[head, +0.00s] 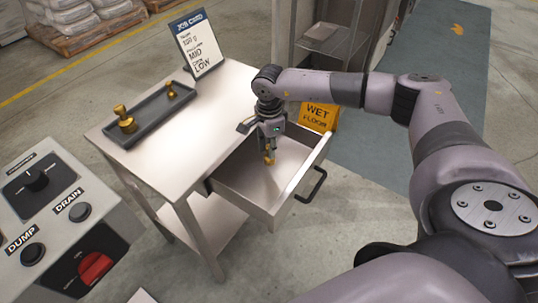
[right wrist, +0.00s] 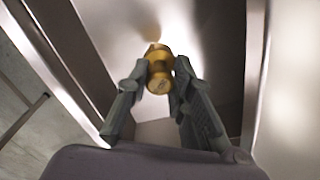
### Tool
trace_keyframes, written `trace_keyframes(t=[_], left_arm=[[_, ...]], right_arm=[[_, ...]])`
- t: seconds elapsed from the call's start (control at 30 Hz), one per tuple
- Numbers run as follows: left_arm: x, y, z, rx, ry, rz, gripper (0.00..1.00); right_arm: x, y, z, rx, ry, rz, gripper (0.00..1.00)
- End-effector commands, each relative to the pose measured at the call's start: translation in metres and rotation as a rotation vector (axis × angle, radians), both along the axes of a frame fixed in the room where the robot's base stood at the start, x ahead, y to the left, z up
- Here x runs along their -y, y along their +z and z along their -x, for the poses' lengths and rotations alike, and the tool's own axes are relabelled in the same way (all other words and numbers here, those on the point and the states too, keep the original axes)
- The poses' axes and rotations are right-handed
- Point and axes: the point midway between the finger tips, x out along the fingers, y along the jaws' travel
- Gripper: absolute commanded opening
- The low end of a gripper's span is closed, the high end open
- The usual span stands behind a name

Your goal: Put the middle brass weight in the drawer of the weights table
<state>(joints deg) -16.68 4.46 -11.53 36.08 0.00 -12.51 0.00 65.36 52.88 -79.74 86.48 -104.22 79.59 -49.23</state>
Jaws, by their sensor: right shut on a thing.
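My right gripper (head: 268,150) is over the open drawer (head: 238,190) of the weights table (head: 220,100). It is shut on a brass weight (head: 269,158), which hangs within the drawer's outline. In the right wrist view the brass weight (right wrist: 158,70) sits between the two fingertips (right wrist: 157,82), with the drawer floor (right wrist: 185,30) beyond it. I cannot tell whether the weight touches the drawer floor. A larger brass weight (head: 124,120) and a smaller one (head: 171,90) stand at the two ends of the dark tray (head: 150,110) on the tabletop. My left gripper is not in view.
A job card (head: 198,43) stands at the table's back corner. A yellow wet floor sign (head: 318,116) stands behind the drawer. A control box (head: 60,215) with DUMP and DRAIN buttons is at the left. The drawer has a dark handle (head: 313,186) on its front.

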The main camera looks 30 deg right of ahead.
Motion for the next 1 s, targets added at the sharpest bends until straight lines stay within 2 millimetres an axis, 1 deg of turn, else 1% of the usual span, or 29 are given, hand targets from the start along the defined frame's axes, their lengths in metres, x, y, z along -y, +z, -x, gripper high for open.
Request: trace_keyframes(t=[0.03,0.13,0.3,0.37,0.47,0.67,0.7,0.9,1.0], left_arm=[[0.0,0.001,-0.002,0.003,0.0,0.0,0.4],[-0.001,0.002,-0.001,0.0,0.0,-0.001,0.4],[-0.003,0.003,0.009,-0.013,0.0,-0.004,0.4],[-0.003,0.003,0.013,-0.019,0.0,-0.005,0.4],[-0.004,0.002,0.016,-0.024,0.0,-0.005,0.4],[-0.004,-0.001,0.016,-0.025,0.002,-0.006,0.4],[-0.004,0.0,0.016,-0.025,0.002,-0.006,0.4],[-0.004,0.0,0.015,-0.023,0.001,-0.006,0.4],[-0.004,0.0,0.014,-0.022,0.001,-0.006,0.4]], right_arm=[[0.0,-0.003,0.0,0.0,0.0,0.0,0.0],[0.0,-0.014,0.001,-0.003,0.0,0.001,0.0],[0.0,-0.039,0.001,-0.003,-0.001,0.0,0.0],[0.0,-0.043,0.001,-0.001,0.0,0.0,0.0],[0.0,-0.043,0.0,0.001,0.0,0.0,0.0],[0.0,-0.046,0.0,0.0,0.0,0.0,0.0],[0.0,-0.045,0.0,0.0,0.0,0.0,0.23],[0.0,-0.045,0.0,-0.001,0.0,0.0,0.37],[0.0,-0.045,0.0,-0.001,0.0,0.0,0.41]])
